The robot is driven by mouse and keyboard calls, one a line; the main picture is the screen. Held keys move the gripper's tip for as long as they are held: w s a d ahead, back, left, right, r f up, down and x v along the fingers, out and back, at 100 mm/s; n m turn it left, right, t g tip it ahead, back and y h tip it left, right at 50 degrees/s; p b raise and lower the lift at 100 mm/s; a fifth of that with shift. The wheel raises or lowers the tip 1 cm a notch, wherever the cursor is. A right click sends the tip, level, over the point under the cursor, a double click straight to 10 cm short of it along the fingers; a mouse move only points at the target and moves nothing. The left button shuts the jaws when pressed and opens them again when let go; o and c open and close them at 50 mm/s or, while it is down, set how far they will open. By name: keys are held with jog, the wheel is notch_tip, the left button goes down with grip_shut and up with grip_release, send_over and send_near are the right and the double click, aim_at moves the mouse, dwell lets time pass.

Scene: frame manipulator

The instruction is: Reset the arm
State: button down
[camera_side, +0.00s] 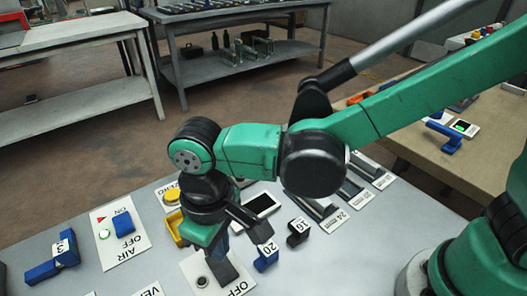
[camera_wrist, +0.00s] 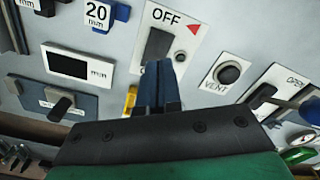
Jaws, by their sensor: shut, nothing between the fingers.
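My gripper (camera_side: 220,250) is low over the grey panel in the side view, pointing down. In the wrist view its two dark blue fingers (camera_wrist: 158,85) lie together, shut with nothing between them. The fingertips appear just beside the dark rocker switch (camera_wrist: 158,45) on the white OFF plate (camera_wrist: 182,58) with a red triangle. I cannot tell whether they touch it. My green arm reaches in from the right in the side view and hides part of the panel.
Blue 20 mm block (camera_side: 266,256) and black 16 block (camera_side: 298,232) stand close right of the gripper. An AIR plate (camera_side: 118,236) and a blue block (camera_side: 52,264) lie left. The VENT button (camera_wrist: 229,74) is near the fingers. A wooden table (camera_side: 420,152) stands behind right.

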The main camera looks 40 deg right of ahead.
jog(key=shift+r, duration=0.55)
jog(key=d+r+m+t, duration=0.2)
jog(key=d+m+t, duration=0.1)
jog(key=d, duration=0.8)
jog(key=w+d+r+m+t, duration=0.1)
jog(key=d+r+m+t, duration=0.2)
jog(key=d, duration=0.9)
jog(key=shift+w+r+t, duration=0.25)
jog(key=shift+t, duration=0.25)
